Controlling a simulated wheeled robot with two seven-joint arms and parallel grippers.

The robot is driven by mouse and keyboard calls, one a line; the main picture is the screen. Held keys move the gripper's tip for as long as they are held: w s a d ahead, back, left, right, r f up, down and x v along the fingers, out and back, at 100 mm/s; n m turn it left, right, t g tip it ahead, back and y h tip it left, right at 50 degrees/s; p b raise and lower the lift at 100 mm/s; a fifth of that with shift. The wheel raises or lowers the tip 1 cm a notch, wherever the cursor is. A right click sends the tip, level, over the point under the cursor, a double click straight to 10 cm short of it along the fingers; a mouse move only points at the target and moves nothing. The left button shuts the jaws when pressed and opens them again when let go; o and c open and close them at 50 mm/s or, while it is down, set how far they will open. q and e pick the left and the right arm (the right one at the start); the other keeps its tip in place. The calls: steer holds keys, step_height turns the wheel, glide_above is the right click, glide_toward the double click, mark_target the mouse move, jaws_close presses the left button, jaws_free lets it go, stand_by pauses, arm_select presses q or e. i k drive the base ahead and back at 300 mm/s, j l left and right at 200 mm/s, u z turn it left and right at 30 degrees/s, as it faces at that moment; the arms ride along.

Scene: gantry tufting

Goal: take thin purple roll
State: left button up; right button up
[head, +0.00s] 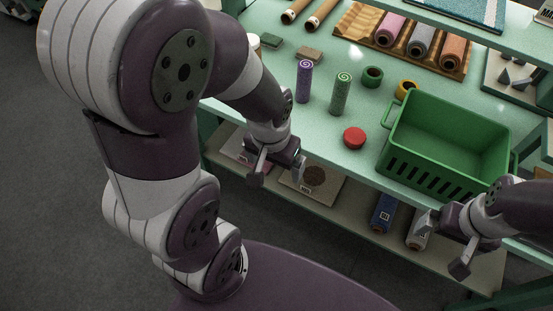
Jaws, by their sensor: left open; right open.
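The thin purple roll (304,81) stands upright on the pale green table, with a light spiral on its top end. A similar thin green roll (340,93) stands upright just to its right. My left gripper (277,180) is open and empty, in front of the table's front edge and nearer to me than the purple roll. My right gripper (445,245) is open and empty at the lower right, in front of the green basket. Neither gripper touches a roll.
A green basket (398,140) stands at the right. A red round lid (354,138), a green ring (372,76) and a yellow ring (406,88) lie nearby. A wooden tray (356,27) holds thick rolls behind. A lower shelf (345,213) holds more rolls.

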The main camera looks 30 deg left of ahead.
mark_target(305, 67)
steer(key=i+u, duration=0.2)
steer(key=i, duration=0.75)
